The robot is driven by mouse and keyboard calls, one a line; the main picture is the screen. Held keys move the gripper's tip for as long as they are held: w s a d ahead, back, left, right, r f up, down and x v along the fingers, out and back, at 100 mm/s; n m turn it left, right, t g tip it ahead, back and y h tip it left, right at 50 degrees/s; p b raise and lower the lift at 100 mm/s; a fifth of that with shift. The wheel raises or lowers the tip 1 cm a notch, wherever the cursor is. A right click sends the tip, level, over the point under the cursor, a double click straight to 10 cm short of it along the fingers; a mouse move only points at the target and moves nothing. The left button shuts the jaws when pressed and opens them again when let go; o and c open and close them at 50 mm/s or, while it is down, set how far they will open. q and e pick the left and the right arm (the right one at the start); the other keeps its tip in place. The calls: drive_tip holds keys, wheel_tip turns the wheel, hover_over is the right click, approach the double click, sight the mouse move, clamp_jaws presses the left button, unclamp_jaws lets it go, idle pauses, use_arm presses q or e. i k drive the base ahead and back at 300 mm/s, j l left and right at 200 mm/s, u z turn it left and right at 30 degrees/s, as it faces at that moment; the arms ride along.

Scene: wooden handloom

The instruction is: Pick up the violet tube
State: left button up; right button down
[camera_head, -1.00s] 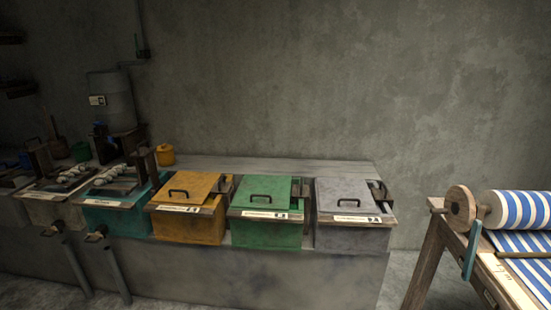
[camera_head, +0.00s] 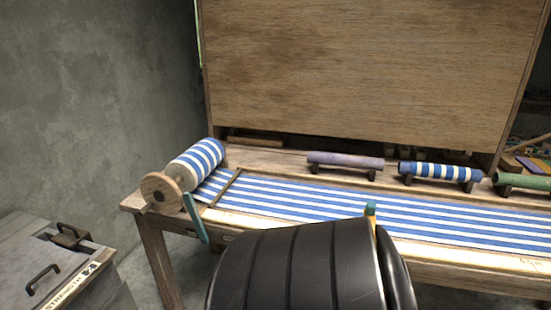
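The violet tube (camera_head: 345,160) lies level on two small dark supports at the back of the wooden loom table, behind the striped cloth. Nothing touches it from above. A large black ribbed part, probably mine, fills the bottom middle of the view, in front of the table and well short of the tube. Neither of my grippers can be made out.
Blue-and-white striped cloth (camera_head: 330,203) runs along the table from a striped roll (camera_head: 197,158) at left. Right of the violet tube lie a striped tube (camera_head: 440,171) and a green tube (camera_head: 523,181). A tall wooden panel (camera_head: 370,65) stands behind. A grey lidded box (camera_head: 60,262) is at lower left.

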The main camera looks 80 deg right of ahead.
sight(326, 158)
drive_tip(key=z, duration=1.75)
